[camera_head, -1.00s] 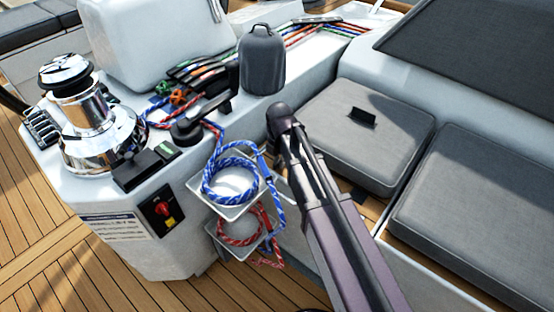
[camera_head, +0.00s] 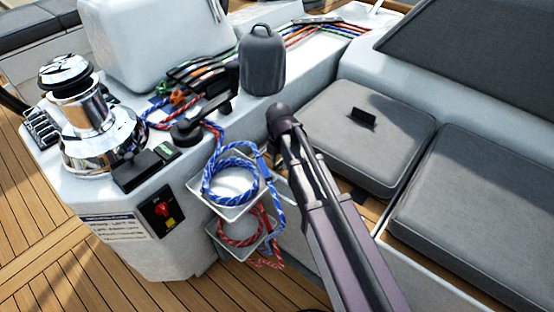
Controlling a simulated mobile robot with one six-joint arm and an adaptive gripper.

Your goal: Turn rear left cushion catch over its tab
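A grey seat cushion (camera_head: 400,140) lies on the bench right of centre. A small black upright piece (camera_head: 362,118) stands on its top; I cannot tell whether it is the catch or the tab. Another small dark piece (camera_head: 358,194) shows low at the cushion's front edge, partly hidden by my arm. My arm crosses from the bottom right up to a dark rounded end just left of the cushion. No gripper fingers can be made out, so its opening and contact are hidden.
A second grey cushion (camera_head: 480,220) lies to the right. A chrome winch (camera_head: 100,130), a grey covered drum (camera_head: 262,62) and a black lever (camera_head: 200,122) stand on the white console. Coiled blue rope (camera_head: 230,182) and red rope (camera_head: 240,230) hang in holders beside my arm. Teak floor at lower left is clear.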

